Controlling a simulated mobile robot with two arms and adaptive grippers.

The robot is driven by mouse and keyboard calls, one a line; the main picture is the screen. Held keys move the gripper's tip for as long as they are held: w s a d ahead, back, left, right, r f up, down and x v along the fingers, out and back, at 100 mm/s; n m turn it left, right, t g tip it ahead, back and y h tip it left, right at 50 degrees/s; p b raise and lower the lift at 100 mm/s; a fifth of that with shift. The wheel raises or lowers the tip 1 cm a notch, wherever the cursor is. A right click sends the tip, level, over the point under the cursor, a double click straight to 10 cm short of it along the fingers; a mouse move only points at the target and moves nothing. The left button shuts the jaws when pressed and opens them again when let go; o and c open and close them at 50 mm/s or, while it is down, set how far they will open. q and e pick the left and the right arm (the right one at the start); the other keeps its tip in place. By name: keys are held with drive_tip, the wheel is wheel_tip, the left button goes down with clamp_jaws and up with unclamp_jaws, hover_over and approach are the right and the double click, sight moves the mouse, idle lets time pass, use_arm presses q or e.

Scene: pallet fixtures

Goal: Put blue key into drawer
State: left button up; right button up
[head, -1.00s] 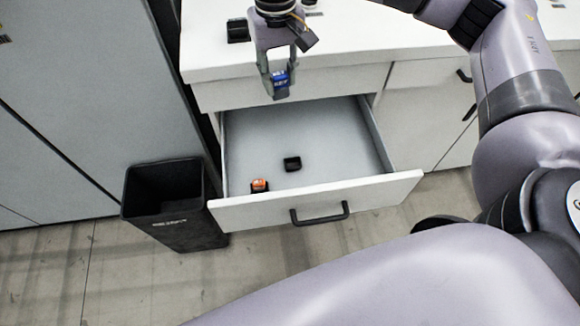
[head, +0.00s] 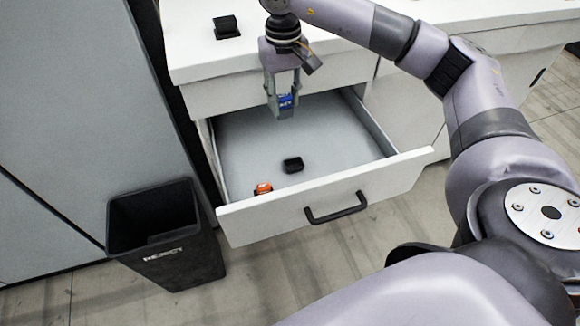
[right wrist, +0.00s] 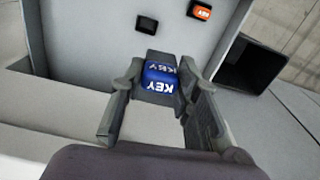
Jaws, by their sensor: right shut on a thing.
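The blue key (head: 286,101), a small block lettered KEY, is held between the fingers of my right gripper (head: 284,110). In the right wrist view the blue key (right wrist: 159,76) sits between both fingertips of the gripper (right wrist: 160,88). The drawer (head: 330,196) is pulled open, with a black handle on its front. In the head view the gripper and key hang over the back part of the drawer, above its floor. My left gripper is not in view.
In the drawer lie an orange key (head: 263,188) near the front left and a black holder (head: 293,165) near the middle. Another black holder (head: 226,27) stands on the countertop (head: 195,53). A black REJECT bin (head: 165,255) stands left of the drawer. Much of the drawer floor is free.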

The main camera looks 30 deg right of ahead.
drive_tip(key=d+f+b, duration=0.2)
drive_tip(key=d+f, duration=0.2)
drive_tip(key=p, duration=0.2)
hover_over(294, 168)
drive_tip(key=shift+m, duration=0.4)
wheel_tip(294, 168, down, 18)
drive_tip(key=shift+f, duration=0.25)
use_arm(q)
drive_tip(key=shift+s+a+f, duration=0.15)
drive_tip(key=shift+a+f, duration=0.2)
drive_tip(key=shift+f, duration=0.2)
use_arm(e)
drive_tip(key=shift+f, duration=0.2)
drive_tip(key=o, duration=1.1)
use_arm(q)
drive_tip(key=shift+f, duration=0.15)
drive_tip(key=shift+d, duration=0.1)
use_arm(e)
drive_tip(key=shift+r, duration=0.1)
